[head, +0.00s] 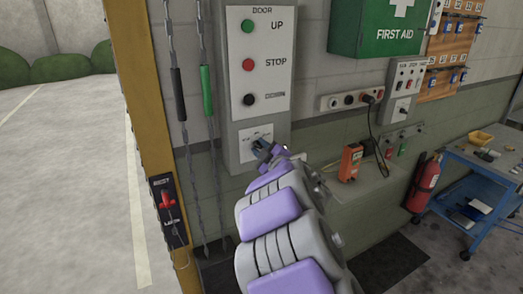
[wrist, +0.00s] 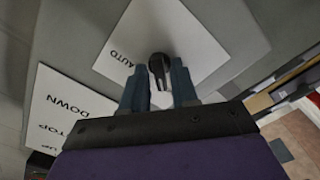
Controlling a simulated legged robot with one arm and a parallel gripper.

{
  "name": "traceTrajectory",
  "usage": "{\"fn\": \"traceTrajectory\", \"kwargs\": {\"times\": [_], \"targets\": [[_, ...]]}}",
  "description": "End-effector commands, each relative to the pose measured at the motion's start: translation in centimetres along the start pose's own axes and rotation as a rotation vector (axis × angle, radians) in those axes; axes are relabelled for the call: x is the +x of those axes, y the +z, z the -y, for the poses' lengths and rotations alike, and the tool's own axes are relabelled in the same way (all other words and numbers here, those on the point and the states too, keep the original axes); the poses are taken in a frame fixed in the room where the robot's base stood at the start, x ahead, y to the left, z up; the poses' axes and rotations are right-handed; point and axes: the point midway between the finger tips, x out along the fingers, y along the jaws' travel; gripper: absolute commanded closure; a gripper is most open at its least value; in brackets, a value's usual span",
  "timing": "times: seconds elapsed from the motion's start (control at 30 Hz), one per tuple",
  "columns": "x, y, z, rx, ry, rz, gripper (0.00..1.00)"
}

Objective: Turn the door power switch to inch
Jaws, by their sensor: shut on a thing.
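The door control box (head: 234,100) hangs on the wall in the head view, with UP, STOP and DOWN buttons and a white switch plate (head: 248,136) below them. In the wrist view the plate (wrist: 205,35) shows the word AUTO at its left; other lettering is hidden or out of sight. The door power switch is a black rotary knob (wrist: 157,66) on this plate. My gripper (wrist: 158,78) has one finger on each side of the knob and is shut on it. In the head view my gripper (head: 266,152) covers the knob.
Two hanging chains (head: 191,95) run just left of the box. A red-handled switch (head: 167,200) is on the yellow post. An orange device (head: 350,162) stands on a shelf to the right. A fire extinguisher (head: 424,185) and blue cart (head: 485,180) are farther right.

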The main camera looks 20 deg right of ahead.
Motion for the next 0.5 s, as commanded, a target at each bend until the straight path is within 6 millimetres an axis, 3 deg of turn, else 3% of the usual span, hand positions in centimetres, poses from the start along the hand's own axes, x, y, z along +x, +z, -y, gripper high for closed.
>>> {"fn": "traceTrajectory", "kwargs": {"times": [0.37, 0.4, 0.5], "targets": [[0.04, -0.12, 0.08, -0.005, -0.002, -0.003, 1.00], [0.04, -0.13, 0.08, -0.005, -0.002, -0.003, 0.69], [0.04, -0.11, 0.07, -0.005, -0.002, -0.002, 0.62]]}}
